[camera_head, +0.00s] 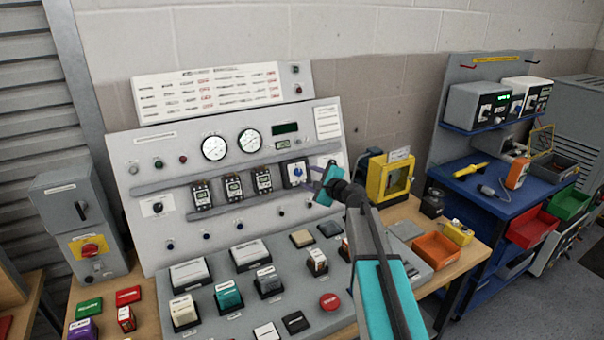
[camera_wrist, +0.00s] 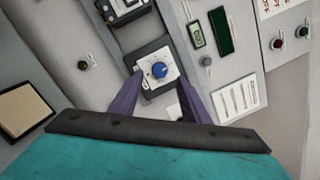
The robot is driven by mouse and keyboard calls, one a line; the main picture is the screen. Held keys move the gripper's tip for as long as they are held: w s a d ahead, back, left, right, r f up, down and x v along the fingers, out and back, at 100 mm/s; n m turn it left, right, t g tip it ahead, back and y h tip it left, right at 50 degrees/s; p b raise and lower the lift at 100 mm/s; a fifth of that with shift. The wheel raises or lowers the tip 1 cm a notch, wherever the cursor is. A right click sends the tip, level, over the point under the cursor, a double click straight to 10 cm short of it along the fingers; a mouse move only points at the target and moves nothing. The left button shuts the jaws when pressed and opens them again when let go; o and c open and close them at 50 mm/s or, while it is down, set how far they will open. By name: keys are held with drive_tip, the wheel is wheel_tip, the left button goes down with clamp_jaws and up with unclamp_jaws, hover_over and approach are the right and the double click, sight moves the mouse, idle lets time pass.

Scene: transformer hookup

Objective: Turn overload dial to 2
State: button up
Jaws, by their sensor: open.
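The overload dial is a small blue knob (camera_wrist: 159,70) on a white square plate in a dark housing, seen in the wrist view. It also shows as a blue spot on the panel (camera_head: 298,172) in the head view. My gripper (camera_wrist: 158,84) is open, with one purple finger on each side of the dial. The fingertips appear near the plate's edges; I cannot tell whether they touch anything. In the head view my gripper (camera_head: 311,176) reaches the panel from the right. The dial's markings are too small to read.
Several contactor-like modules (camera_head: 232,188) sit in a row left of the dial. Two round gauges (camera_head: 214,148) and a dark display (camera_head: 285,128) are above. A yellow frame (camera_head: 390,180) stands to the right on the bench. A red button (camera_head: 330,302) is on the sloped desk below.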

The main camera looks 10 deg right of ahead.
sight(299, 173)
drive_tip(key=shift+p+x, duration=0.65)
drive_tip(key=shift+x, duration=1.9)
drive_tip(key=c, duration=1)
drive_tip(key=shift+c, duration=0.2)
